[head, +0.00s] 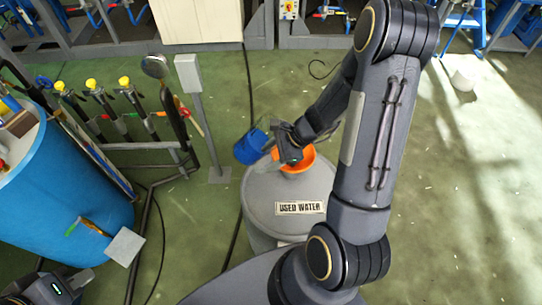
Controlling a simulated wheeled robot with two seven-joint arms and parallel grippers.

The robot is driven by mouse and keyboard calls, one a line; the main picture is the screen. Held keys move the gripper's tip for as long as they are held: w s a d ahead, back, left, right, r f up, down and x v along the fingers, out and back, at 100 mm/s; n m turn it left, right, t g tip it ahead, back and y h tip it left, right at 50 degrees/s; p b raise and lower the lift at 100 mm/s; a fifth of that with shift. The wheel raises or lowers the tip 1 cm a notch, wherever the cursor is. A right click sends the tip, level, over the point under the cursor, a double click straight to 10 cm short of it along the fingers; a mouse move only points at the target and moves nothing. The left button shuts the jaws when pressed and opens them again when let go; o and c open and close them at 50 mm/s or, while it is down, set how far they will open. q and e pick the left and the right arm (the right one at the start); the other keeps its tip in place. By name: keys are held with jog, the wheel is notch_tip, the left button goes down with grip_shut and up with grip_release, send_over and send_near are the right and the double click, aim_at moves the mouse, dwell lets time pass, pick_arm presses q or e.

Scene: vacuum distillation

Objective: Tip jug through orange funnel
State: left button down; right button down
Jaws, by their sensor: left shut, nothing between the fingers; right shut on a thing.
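A blue jug (251,147) hangs beside the grey drum at its upper left edge and looks tilted. My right gripper (285,150) is shut on it, on the side toward the funnel; the grip itself is partly hidden. The orange funnel (300,161) sits on top of the grey drum (268,192) labelled "USED WATER". It is right next to my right gripper, which hides part of its rim. I cannot see any liquid flowing. My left gripper (47,290) is at the bottom left corner, shut and empty, partly cut off by the frame.
A large blue barrel (65,190) stands at the left with tools on it. A metal rack with yellow-knobbed valves (92,86) and a grey post (205,120) stand between barrel and drum. My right arm covers the drum's right side. The green floor at right is mostly free.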

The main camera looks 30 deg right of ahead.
jog(key=t+y+b, duration=0.1)
jog(key=y+b, duration=0.2)
jog(key=b, duration=0.2)
jog(key=f+t+y+b, duration=0.1)
jog(key=t+y+b, duration=0.1)
jog(key=b, duration=0.4)
jog(key=d+t+y+b, duration=0.1)
jog(key=t+y+b, duration=0.1)
jog(key=y+b, duration=0.2)
jog(key=shift+s+d+f+b, duration=0.1)
jog(key=shift+s+f+b, duration=0.2)
jog(key=shift+b, duration=0.8)
dwell(2.9)
jog(key=shift+s+d+r+y, duration=0.1)
jog(key=shift+r+y, duration=0.25)
jog(key=shift+y, duration=0.05)
dwell(2.1)
